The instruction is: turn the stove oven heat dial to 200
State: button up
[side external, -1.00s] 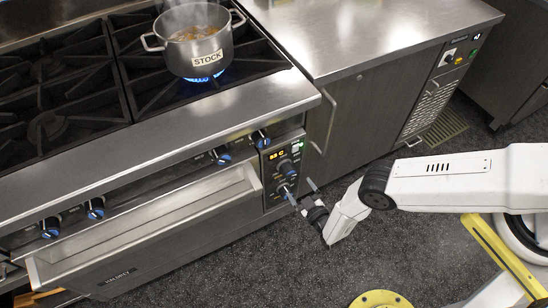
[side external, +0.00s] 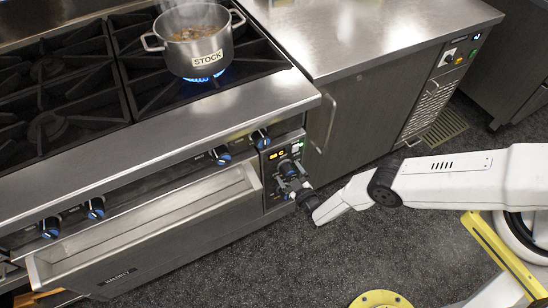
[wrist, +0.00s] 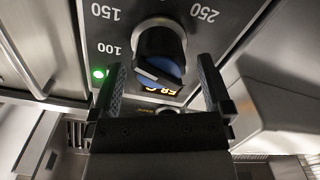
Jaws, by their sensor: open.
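The oven heat dial (wrist: 160,45) is a black knob with a blue part, in the upper middle of the wrist view. Upside-down marks 100, 150 and 250 stand around it; I cannot clearly read where its pointer stands. My gripper (wrist: 158,64) is open, one finger to each side of the dial's lower part. I cannot tell whether the fingers touch it. In the side view my gripper (side external: 289,184) is close in front of the oven control panel (side external: 270,172) and covers part of it. An orange display (wrist: 162,91) shows between the fingers, partly hidden.
A steel pot marked STOCK (side external: 199,42) stands on a lit burner with a blue flame. Several burner knobs (side external: 95,208) line the stove front, left of the panel.

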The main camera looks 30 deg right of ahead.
jog(key=shift+w, duration=0.35)
jog(key=c, duration=1.3)
jog(key=shift+o, duration=0.2)
jog(key=shift+m, duration=0.4)
jog(key=m, duration=0.4)
jog(key=shift+d, duration=0.1)
jog(key=m, duration=0.5)
jog(key=shift+d, duration=0.1)
